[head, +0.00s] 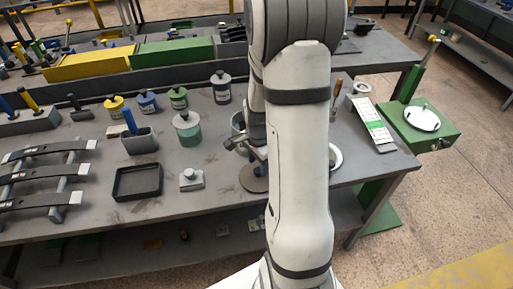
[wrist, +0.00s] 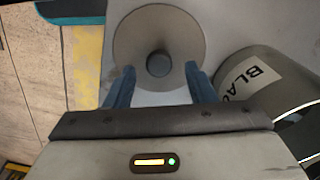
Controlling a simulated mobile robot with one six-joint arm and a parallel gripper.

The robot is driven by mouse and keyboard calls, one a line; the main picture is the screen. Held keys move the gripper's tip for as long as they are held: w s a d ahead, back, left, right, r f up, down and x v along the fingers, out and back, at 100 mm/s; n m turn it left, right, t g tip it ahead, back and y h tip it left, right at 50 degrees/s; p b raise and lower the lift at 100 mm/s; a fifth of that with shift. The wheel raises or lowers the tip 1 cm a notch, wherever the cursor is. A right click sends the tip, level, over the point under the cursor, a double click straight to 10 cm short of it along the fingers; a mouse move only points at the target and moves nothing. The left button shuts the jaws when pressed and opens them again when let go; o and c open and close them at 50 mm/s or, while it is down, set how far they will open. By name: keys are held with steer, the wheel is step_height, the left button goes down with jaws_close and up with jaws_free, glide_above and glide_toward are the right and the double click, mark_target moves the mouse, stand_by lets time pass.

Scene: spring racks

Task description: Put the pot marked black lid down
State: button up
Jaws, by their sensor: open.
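The pot marked black (wrist: 270,85) stands at the right in the wrist view, its white label partly cut off and partly behind my gripper. A round grey lid (wrist: 137,38) with a dark knob (wrist: 158,63) lies beside the pot. My gripper (wrist: 160,78) is open, with its blue fingers over the lid on either side of the knob. I see gaps between the fingers and the knob. In the head view the lid (head: 251,184) lies flat on the grey bench, partly hidden by my arm.
On the bench (head: 95,222) stand a green-grey jar (head: 187,131), several small lidded pots, a black tray (head: 137,182) and a small block with a knob (head: 191,179). A label card (head: 373,125) lies at the right.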

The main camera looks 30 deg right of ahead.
mark_target(258, 170)
step_height(258, 170, up, 9)
steer(key=s+a+r+n+t, duration=0.3)
steer(key=s+a+r+n, duration=0.8)
steer(key=n, duration=0.5)
steer(key=shift+s+a+r+n, duration=0.15)
steer(key=shift+s+a+n, duration=0.25)
steer(key=shift+s+a, duration=0.45)
steer(key=shift+d, duration=0.1)
